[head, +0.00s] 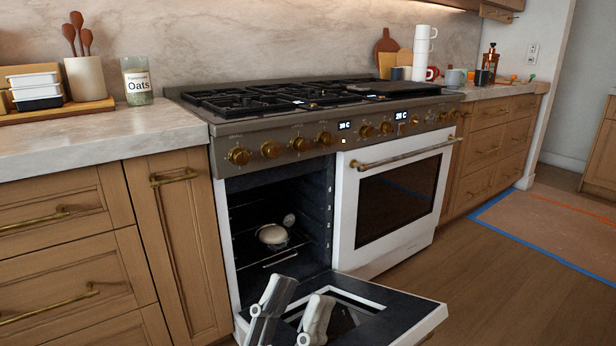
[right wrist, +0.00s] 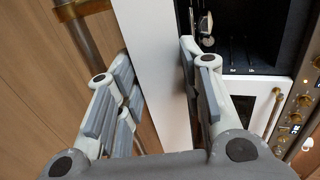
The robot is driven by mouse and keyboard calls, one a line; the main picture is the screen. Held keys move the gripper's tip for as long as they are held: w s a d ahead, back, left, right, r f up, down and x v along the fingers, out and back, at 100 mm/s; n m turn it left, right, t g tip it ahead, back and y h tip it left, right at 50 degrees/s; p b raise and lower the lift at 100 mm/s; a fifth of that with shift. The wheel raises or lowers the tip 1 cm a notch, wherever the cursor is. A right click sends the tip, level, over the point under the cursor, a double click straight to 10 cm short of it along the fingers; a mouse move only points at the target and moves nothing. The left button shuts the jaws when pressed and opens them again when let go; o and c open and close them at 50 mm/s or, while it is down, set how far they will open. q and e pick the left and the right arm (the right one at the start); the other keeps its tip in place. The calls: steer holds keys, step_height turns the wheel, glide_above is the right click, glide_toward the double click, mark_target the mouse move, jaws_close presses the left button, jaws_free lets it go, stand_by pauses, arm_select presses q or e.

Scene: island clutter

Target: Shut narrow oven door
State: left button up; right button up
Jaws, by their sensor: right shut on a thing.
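The narrow oven door (head: 400,314) is swung down and open at the bottom of the head view, with a white rim and a dark inner face. Its cavity (head: 290,208) is open above it. A bronze handle (right wrist: 84,22) shows beyond the left finger.
A small pale pot (head: 272,235) sits on a rack inside the narrow oven. The wide oven door (head: 348,225) to the right is shut, with a bronze handle (head: 405,156). Wooden cabinets (head: 180,240) stand to the left. Open floor (head: 500,270) lies to the right.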

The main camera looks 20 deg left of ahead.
arm_select(q)
steer(key=shift+w+f+g+y, duration=0.4)
steer(key=shift+w+f+g, duration=0.2)
steer(key=shift+w, duration=0.15)
arm_select(e)
steer(key=shift+w+a+r, duration=0.15)
steer(key=shift+r, duration=0.25)
arm_select(q)
steer(key=shift+p, duration=0.3)
